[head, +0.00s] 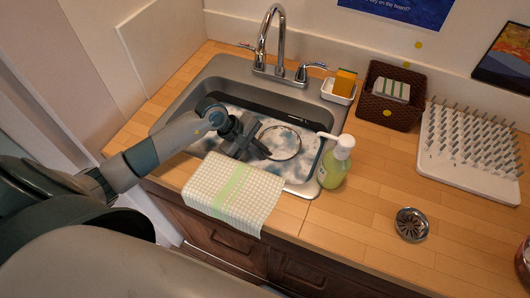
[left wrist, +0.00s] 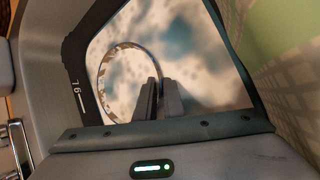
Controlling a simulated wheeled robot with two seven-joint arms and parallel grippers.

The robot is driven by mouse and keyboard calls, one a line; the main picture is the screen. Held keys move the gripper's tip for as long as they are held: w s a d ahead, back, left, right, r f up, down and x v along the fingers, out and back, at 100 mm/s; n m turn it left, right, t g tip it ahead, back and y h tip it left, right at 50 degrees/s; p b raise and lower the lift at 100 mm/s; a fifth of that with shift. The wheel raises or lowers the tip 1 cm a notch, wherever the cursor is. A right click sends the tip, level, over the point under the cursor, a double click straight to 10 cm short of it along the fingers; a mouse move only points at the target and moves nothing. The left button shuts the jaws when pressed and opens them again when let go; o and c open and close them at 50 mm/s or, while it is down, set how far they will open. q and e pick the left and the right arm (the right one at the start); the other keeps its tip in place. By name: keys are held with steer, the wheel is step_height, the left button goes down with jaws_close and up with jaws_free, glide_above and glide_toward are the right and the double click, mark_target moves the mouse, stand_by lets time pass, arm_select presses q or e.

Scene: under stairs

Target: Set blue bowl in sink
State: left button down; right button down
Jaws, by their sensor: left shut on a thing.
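The bowl (head: 281,143) shows in the head view as a round thing with a thin pale rim, inside the sink's outline; its blue colour is hard to make out. My left gripper (head: 251,144) reaches over the sink from the left and is shut on the bowl's near-left rim. In the left wrist view the rim (left wrist: 104,84) curves up to the two fingers (left wrist: 161,100). The steel sink (head: 196,87) has a cloudy blue-white surface inside. I cannot tell whether the bowl touches that surface. My right gripper is out of view.
A checked towel (head: 230,191) hangs over the front edge. A green soap bottle (head: 335,165) stands right of the sink. The faucet (head: 273,45) is behind it. A sponge dish (head: 338,92), brown basket (head: 389,104), drying rack (head: 470,152) and strainer (head: 411,224) are to the right.

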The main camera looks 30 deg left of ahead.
arm_select(q)
steer(key=shift+f, duration=0.1)
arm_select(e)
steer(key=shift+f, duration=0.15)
arm_select(q)
steer(key=c, duration=2.3)
jaws_free()
steer(key=o, duration=0.4)
steer(key=shift+o, duration=0.2)
